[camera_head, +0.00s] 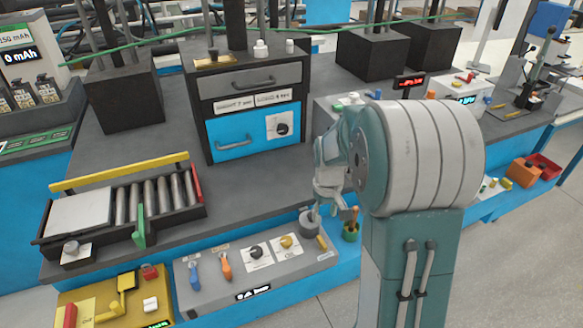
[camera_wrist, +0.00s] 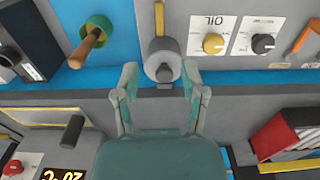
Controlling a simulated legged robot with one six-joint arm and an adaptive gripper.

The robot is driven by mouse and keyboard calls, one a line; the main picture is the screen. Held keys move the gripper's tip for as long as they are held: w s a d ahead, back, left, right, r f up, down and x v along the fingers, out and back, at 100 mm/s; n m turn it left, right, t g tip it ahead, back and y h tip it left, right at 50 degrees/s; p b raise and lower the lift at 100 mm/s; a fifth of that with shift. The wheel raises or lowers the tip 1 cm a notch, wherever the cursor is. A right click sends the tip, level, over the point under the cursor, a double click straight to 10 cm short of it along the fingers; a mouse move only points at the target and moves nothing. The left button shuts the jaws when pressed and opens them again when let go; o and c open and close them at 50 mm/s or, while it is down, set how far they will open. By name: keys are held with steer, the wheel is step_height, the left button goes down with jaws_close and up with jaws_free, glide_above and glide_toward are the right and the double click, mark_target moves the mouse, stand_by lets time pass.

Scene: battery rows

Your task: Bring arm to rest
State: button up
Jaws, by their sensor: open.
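My arm (camera_head: 415,150) is bent in front of the bench in the head view, with its large teal and white joint at the right. My gripper (camera_head: 330,208) hangs low over the front edge of the bench, close to a grey round part (camera_head: 309,222) and a green cup (camera_head: 351,234). In the wrist view my gripper (camera_wrist: 160,78) has its two fingers spread apart, with nothing held. The grey round part (camera_wrist: 164,58) shows between and beyond the fingertips; I cannot tell the distance. The green cup (camera_wrist: 99,24) with a brown handle is to the left.
A control panel with yellow (camera_head: 286,242) and black knobs (camera_head: 256,252) lies left of the gripper. A cabinet with a blue drawer (camera_head: 235,140) stands behind. A roller tray (camera_head: 130,205) is at the left. Grey bench top between tray and cabinet is clear.

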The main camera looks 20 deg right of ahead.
steer(key=s+a+r+t, duration=0.2)
steer(key=s+a+r, duration=0.4)
steer(key=s+r, duration=0.2)
steer(key=s+a+r+t, duration=0.3)
steer(key=s+a+r, duration=0.3)
steer(key=s+r, duration=0.3)
steer(key=shift+s+a+m+t, duration=0.3)
steer(key=shift+s+a, duration=0.1)
steer(key=shift+s, duration=0.8)
